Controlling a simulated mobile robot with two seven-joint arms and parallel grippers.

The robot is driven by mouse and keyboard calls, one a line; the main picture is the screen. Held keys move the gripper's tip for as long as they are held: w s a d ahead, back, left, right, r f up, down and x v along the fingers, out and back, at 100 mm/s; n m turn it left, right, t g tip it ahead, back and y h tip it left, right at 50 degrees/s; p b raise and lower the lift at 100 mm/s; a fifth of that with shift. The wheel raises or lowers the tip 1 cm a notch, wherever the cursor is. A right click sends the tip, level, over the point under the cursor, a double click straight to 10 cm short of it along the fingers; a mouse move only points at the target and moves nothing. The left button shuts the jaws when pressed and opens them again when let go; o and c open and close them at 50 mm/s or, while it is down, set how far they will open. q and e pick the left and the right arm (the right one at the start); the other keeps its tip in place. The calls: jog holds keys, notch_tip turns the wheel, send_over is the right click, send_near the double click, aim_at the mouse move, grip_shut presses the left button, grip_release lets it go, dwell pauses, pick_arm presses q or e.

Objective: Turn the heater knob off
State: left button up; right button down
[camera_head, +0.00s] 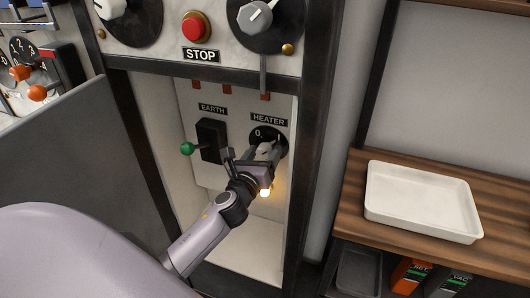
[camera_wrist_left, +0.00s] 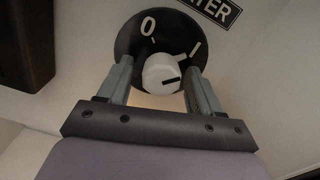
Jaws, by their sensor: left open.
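The heater knob (camera_wrist_left: 161,74) is white with a black pointer line, on a round black dial (camera_wrist_left: 130,45) marked 0 and I. In the left wrist view its line points to the right, nearer the I side than the 0. In the head view the dial (camera_head: 283,139) sits under the HEATER label (camera_head: 268,119), and the knob is largely hidden by my fingers. My left gripper (camera_head: 264,151) is open, with its fingers on either side of the knob; the left wrist view shows them too (camera_wrist_left: 161,82). I cannot tell whether they touch it. My right gripper is not in view.
A lamp (camera_head: 265,191) glows below the dial. The EARTH lever (camera_head: 187,148) with a green ball is to the left. Above are a red STOP button (camera_head: 195,27) and a grey knob (camera_head: 255,17). A white tray (camera_head: 421,201) lies on the wooden bench at right.

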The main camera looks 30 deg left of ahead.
pick_arm(q)
jog(key=shift+w, duration=0.5)
jog(key=c, duration=1)
